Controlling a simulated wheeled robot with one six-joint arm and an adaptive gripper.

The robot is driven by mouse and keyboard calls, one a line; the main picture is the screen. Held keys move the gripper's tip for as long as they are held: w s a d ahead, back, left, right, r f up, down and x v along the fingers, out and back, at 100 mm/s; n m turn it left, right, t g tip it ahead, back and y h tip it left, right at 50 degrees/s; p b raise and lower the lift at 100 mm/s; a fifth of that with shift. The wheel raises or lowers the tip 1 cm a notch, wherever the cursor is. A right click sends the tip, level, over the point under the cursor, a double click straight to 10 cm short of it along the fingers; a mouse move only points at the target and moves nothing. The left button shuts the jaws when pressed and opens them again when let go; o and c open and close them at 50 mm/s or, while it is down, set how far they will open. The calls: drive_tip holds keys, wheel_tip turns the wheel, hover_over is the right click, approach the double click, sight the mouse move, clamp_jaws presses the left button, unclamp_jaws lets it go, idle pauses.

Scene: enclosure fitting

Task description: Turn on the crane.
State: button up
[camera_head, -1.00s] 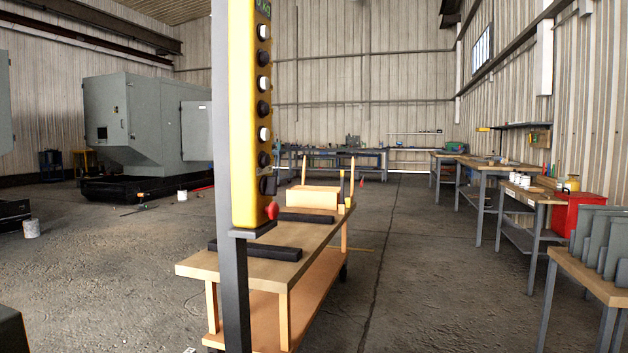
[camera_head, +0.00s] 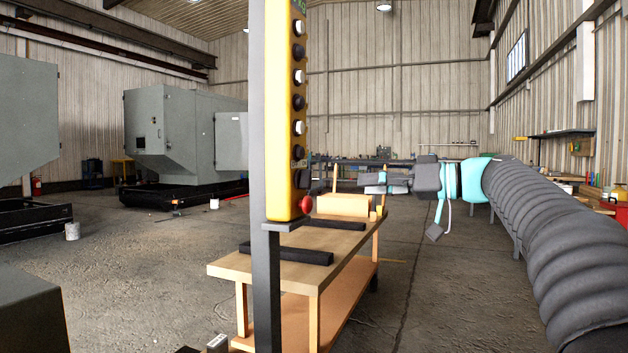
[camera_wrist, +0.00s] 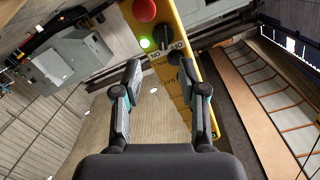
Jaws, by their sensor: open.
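The crane's yellow control pendant (camera_head: 278,120) hangs upright on a grey post, with a column of black and white buttons and a red button (camera_head: 305,204) low on its side. In the wrist view the pendant (camera_wrist: 187,30) shows the red button (camera_wrist: 144,9), a bright green light (camera_wrist: 146,43) and a dark rotary switch (camera_wrist: 170,42) with labels beside it. My gripper (camera_head: 370,184) is to the right of the pendant's lower end. In the wrist view my gripper (camera_wrist: 165,82) is open and empty, its fingers pointing toward the switch. I see no contact.
A wooden workbench (camera_head: 235,268) with black bars and a wooden block (camera_head: 342,205) stands behind the post. A large grey machine (camera_head: 172,130) is at the left. More benches line the right wall. Open floor lies between.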

sight(312, 173)
drive_tip(key=shift+n+y, duration=0.6)
drive_tip(key=x, duration=0.4)
drive_tip(key=r+x, duration=0.1)
drive_tip(key=x, duration=0.4)
drive_tip(key=w+p+x, duration=0.1)
drive_tip(key=x, duration=0.3)
drive_tip(key=shift+r, duration=0.25)
drive_tip(key=shift+c, duration=0.3)
clamp_jaws()
